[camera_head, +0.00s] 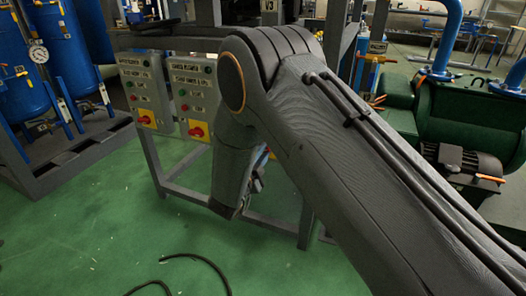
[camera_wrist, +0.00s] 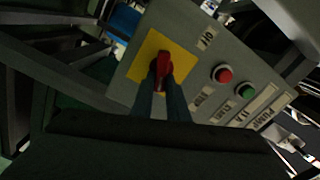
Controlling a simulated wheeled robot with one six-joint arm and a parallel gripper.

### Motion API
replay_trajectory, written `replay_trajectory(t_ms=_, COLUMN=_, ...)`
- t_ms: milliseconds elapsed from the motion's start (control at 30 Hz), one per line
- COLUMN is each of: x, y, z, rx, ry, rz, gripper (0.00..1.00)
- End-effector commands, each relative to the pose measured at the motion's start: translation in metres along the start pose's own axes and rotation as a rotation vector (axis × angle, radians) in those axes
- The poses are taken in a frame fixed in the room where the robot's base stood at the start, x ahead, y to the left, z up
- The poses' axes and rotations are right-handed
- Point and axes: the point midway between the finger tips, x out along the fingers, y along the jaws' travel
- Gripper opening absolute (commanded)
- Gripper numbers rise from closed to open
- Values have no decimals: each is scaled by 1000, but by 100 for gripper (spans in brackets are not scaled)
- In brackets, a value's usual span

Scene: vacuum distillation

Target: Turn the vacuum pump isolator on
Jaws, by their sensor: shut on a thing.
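In the wrist view, a red rotary isolator knob (camera_wrist: 163,68) sits on a yellow square plate (camera_wrist: 137,72) on a grey control box (camera_wrist: 225,50). My gripper (camera_wrist: 163,82) is shut on the knob, one finger on each side of it. The knob's handle points roughly up and down in this view, while the box appears tilted. In the head view my arm hides the gripped knob, and the fingers cannot be made out.
The gripped box also carries a red button (camera_wrist: 222,74) and a green button (camera_wrist: 245,91). In the head view, two similar boxes (camera_head: 144,90) (camera_head: 193,97) hang on a grey frame left of my arm. A green machine (camera_head: 455,115) stands at right. Black hose (camera_head: 195,257) lies on the open green floor.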

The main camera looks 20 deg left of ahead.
Motion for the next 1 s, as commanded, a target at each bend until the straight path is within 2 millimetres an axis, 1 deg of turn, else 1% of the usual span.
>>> replay_trajectory(t_ms=100, x=0, y=2, z=0, rx=101, ry=0, rz=0, gripper=0)
replay_trajectory(t_ms=300, x=0, y=4, z=0, rx=247, ry=0, rz=0, gripper=0)
replay_trajectory(t_ms=500, x=0, y=6, z=1, rx=345, ry=0, rz=0, gripper=0)
replay_trajectory(t_ms=700, x=0, y=6, z=1, rx=398, ry=0, rz=0, gripper=0)
replay_trajectory(t_ms=1000, x=0, y=7, z=1, rx=414, ry=0, rz=1, gripper=0)
